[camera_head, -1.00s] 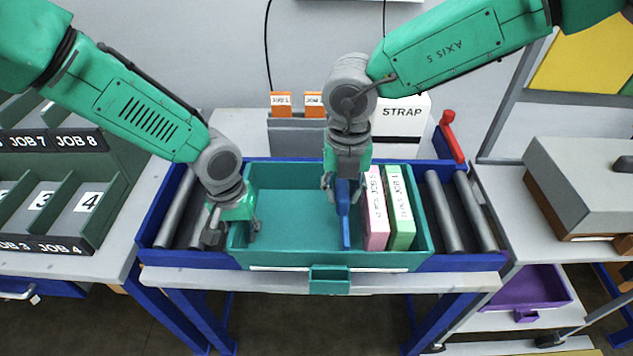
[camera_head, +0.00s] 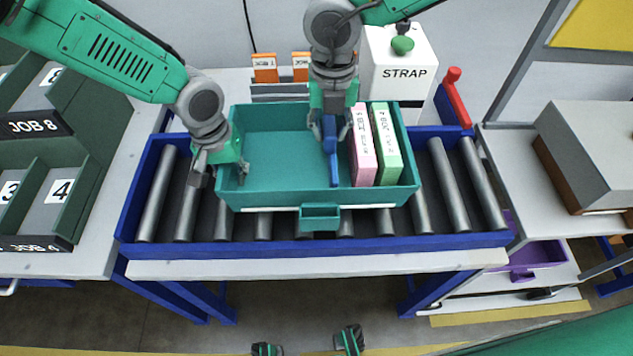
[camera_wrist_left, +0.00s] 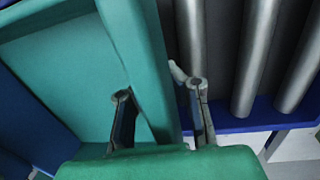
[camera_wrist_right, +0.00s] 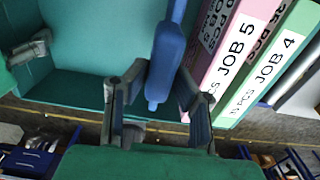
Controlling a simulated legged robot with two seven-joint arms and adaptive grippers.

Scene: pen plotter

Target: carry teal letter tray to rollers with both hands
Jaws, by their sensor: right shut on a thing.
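The teal letter tray (camera_head: 270,160) is over the roller bed, towards its back; I cannot tell whether it rests on the rollers (camera_head: 437,185). My left gripper (camera_head: 222,172) is at the tray's left wall. In the left wrist view its fingers (camera_wrist_left: 160,95) stand apart on either side of the wall (camera_wrist_left: 150,70). My right gripper (camera_head: 329,130) is inside the tray, shut on an upright blue piece (camera_head: 331,165), which also shows between the fingers in the right wrist view (camera_wrist_right: 165,65). A pink binder (camera_head: 362,160) and a green binder (camera_head: 386,150) stand right of it.
A white STRAP box (camera_head: 405,70) and a red lever (camera_head: 455,95) stand behind the bed's right part. Orange tabs (camera_head: 265,68) are behind the tray. Green job racks (camera_head: 50,185) stand left, a grey machine (camera_head: 595,150) right. Rollers in front of the tray are bare.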

